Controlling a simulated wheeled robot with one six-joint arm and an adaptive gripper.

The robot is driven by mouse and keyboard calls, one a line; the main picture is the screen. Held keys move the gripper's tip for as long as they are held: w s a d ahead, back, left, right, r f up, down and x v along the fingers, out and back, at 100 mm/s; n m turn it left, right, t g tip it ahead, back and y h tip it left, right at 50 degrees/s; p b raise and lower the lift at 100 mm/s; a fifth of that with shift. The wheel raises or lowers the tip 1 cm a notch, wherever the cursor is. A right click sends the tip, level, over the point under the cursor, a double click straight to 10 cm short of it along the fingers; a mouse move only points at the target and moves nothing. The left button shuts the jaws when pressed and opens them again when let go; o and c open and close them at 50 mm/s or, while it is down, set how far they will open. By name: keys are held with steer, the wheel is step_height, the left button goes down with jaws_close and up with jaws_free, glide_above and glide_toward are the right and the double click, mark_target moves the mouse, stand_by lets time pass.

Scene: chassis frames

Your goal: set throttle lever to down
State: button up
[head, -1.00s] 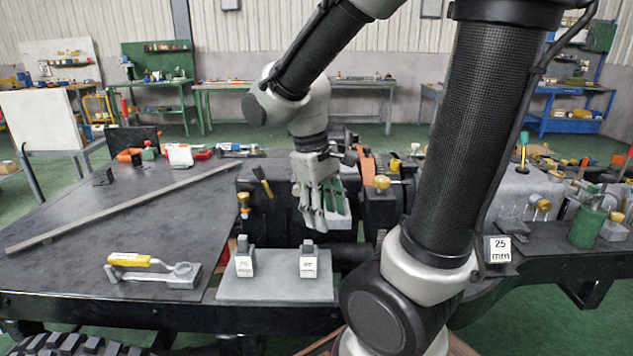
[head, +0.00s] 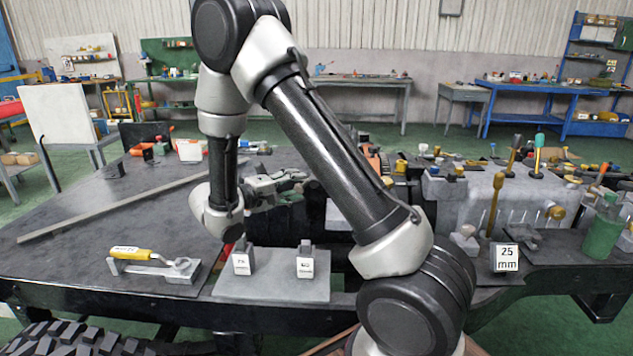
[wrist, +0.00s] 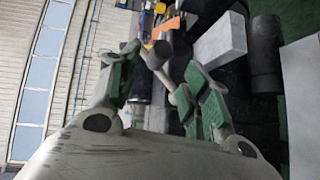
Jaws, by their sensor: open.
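My gripper (head: 284,182) is open and empty, held level over the middle of the bench with its fingers pointing right. In the wrist view its green-padded fingers (wrist: 160,82) are spread apart, with dark machine parts beyond. No label tells me which lever is the throttle. Candidates stand on the right: a yellow lever (head: 494,205), a lever with a dark knob (head: 514,152) and a lever with a teal knob (head: 537,152). All are roughly upright and well apart from my gripper. My arm hides part of the machine between.
A grey plate (head: 270,288) with two labelled blocks lies below the gripper. A yellow-handled tool (head: 140,254) rests on the bench at left, near a long bar (head: 115,210). A "25 mm" block (head: 506,258) and a green can (head: 603,235) stand at right.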

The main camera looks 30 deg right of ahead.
steer(key=shift+m, duration=0.4)
steer(key=x, duration=0.7)
steer(key=shift+d, duration=0.4)
jaws_close()
